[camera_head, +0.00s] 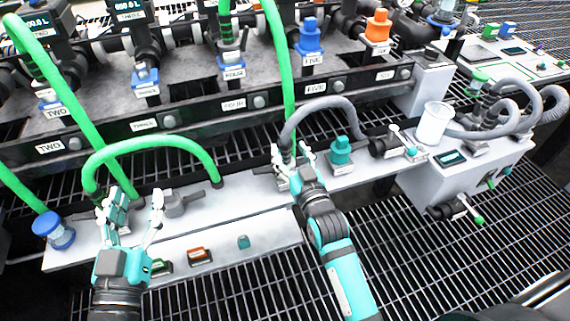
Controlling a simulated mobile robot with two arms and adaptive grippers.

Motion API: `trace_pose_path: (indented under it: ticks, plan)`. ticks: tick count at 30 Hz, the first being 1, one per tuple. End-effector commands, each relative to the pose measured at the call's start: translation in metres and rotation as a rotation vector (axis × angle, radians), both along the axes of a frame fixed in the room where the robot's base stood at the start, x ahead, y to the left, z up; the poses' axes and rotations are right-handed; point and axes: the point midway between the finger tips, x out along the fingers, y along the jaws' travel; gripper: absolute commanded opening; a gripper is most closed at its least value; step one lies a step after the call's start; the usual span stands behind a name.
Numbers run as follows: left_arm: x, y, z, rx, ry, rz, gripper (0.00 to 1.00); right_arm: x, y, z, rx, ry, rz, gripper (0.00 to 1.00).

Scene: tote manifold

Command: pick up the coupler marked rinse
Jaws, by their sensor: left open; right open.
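No label reading "rinse" is legible, so I cannot tell which coupler is the marked one. A grey hose (322,104) arches down to a coupler at the front shelf, mostly hidden by my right gripper (292,160). That gripper is open, with its fingers around or just in front of the hose end; contact is unclear. A teal coupler (341,150) stands upright to its right, with a small label below. My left gripper (130,207) is open, its fingers on either side of a green hose's lower end at the shelf's left part; contact is unclear.
The front shelf (235,222) also holds a blue capped fitting (54,230) and a grey fitting (180,202). Green hoses cross in front of the numbered manifold (200,110). A white cup (434,122) and grey hoses stand at right. Open grating (440,260) lies in front.

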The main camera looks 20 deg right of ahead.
Motion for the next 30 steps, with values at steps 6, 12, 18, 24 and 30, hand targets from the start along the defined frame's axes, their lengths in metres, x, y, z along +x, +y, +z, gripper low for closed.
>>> trace_pose_path:
  ticks: [6, 12, 18, 24, 30]
  plan:
    - [-0.009, -0.003, 0.035, -0.061, -0.22, -0.013, 0.51, 0.026, 0.003, 0.001, 0.0, -0.002, 0.0, 0.54]
    - [-0.016, -0.004, 0.051, -0.083, -0.303, -0.018, 0.51, 0.035, 0.003, 0.002, 0.0, 0.0, -0.001, 0.54]
    - [-0.016, -0.004, 0.051, -0.084, -0.305, -0.018, 0.51, 0.035, 0.003, 0.002, 0.0, 0.0, -0.001, 0.54]
    - [-0.016, -0.004, 0.051, -0.084, -0.304, -0.018, 0.51, 0.035, 0.003, 0.002, 0.0, 0.0, 0.0, 0.29]
    - [-0.016, -0.004, 0.051, -0.083, -0.303, -0.019, 0.51, 0.035, 0.003, 0.002, 0.0, 0.0, 0.0, 0.03]
